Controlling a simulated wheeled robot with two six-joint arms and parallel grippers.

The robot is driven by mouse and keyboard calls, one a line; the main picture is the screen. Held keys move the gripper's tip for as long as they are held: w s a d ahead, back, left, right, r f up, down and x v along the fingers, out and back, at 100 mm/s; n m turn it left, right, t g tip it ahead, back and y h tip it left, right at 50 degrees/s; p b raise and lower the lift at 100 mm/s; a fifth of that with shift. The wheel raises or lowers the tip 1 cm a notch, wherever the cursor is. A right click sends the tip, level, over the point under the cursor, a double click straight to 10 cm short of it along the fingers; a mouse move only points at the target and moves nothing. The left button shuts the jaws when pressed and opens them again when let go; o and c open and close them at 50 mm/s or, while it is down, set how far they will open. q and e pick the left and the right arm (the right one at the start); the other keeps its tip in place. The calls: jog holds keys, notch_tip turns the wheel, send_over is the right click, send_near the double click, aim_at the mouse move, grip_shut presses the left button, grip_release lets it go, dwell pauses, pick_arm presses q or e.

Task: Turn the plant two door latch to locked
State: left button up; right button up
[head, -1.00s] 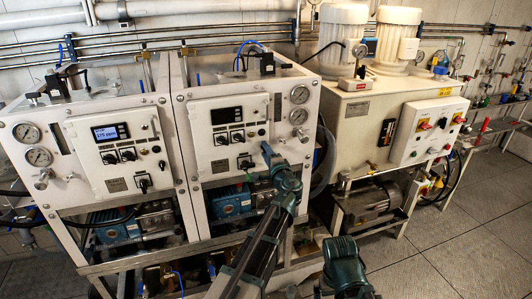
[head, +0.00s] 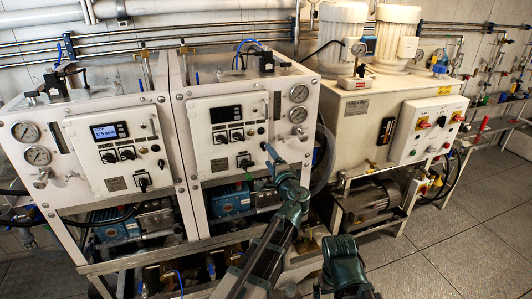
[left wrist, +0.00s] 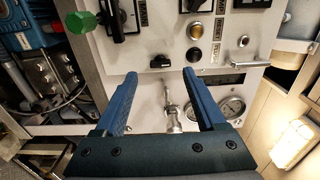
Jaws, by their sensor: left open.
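The plant two door (head: 213,148) is the white panel with the dark display on the right-hand white cabinet. In the left wrist view the door (left wrist: 222,22) shows turned on its side. A small black latch (left wrist: 160,62) sits near the door's edge there, just beyond my fingertips. In the head view my left gripper hides that spot. My left gripper (head: 270,153) is open in front of the door's lower right corner. In the left wrist view its blue fingers (left wrist: 160,74) are apart with nothing clamped between them. My right gripper is not in view.
A metal needle valve (left wrist: 172,110) shows between the fingers, with gauges (left wrist: 216,107) close by. A metal door handle (left wrist: 240,41) and a black rotary switch (left wrist: 122,18) are on the door. Plant one (head: 110,150) stands left, a cream tank unit (head: 350,125) right. Floor (head: 470,240) is clear at right.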

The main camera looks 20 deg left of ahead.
aim_at(264, 148)
pick_arm(q)
jog(key=v, duration=0.9)
jog(key=shift+w, duration=0.15)
jog(key=x, duration=1.3)
jog(key=shift+w+a, duration=0.25)
jog(key=shift+a, duration=0.05)
